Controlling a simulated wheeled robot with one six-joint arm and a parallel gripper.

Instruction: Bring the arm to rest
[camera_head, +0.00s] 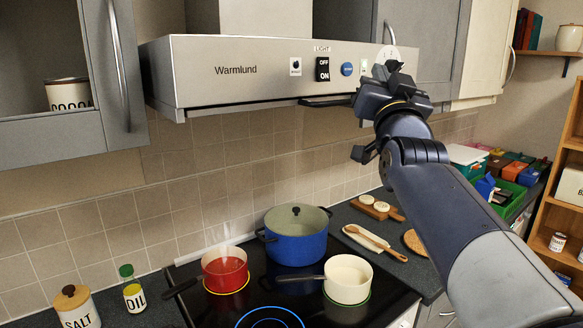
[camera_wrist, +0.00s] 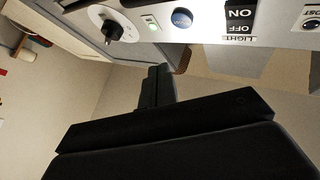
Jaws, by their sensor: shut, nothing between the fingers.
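My gripper (camera_head: 380,80) is raised in front of the right part of the range hood's front panel (camera_head: 270,72). In the wrist view its dark fingers (camera_wrist: 156,82) are together, with nothing between them. The fingers are close to the hood panel (camera_wrist: 205,22); I cannot tell whether they touch it. My arm comes in from the lower right and reaches up. The black OFF/ON light switch (camera_head: 322,69) and the blue button (camera_head: 347,69) are left of the gripper in the head view. The round knob (camera_wrist: 112,30) shows in the wrist view.
Below the hood, a red pot (camera_head: 224,272), a lidded blue pot (camera_head: 297,238) and a cream pan (camera_head: 347,278) stand on the hob. Cabinets (camera_head: 57,90) flank the hood. A wooden shelf (camera_head: 560,215) and a green crate (camera_head: 513,200) are at right. The air above the pots is clear.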

